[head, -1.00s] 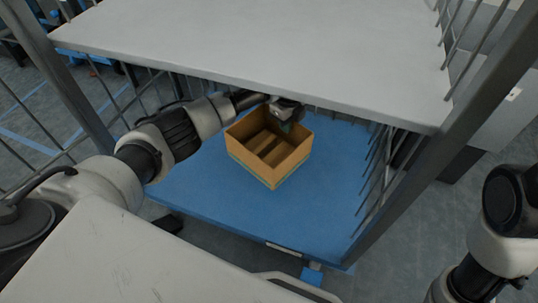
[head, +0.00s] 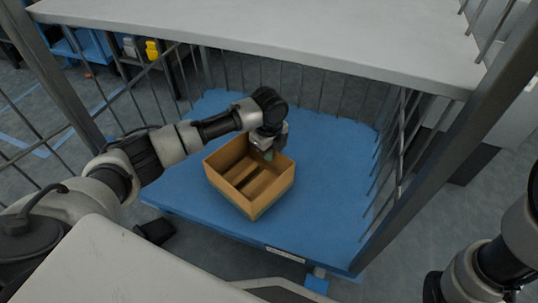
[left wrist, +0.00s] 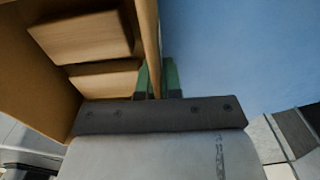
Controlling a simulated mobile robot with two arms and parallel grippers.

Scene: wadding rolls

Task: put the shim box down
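The shim box (head: 228,190) is an open orange-brown box with wooden pieces inside. It is over the blue deck (head: 330,205) of a cage trolley, left of the deck's middle. My left gripper (head: 268,153) points down at the box's far wall. In the left wrist view, its green fingers (left wrist: 158,80) stand one on each side of the box wall (left wrist: 151,35), shut on it. The box looks about level. I cannot tell whether its underside touches the deck. My right gripper is out of view; only part of that arm shows at the right edge.
A grey upper shelf (head: 290,32) hangs above the back of the deck. Wire sides and a grey post (head: 440,150) bound the deck on the right, with another post on the left. The deck is clear to the right of the box.

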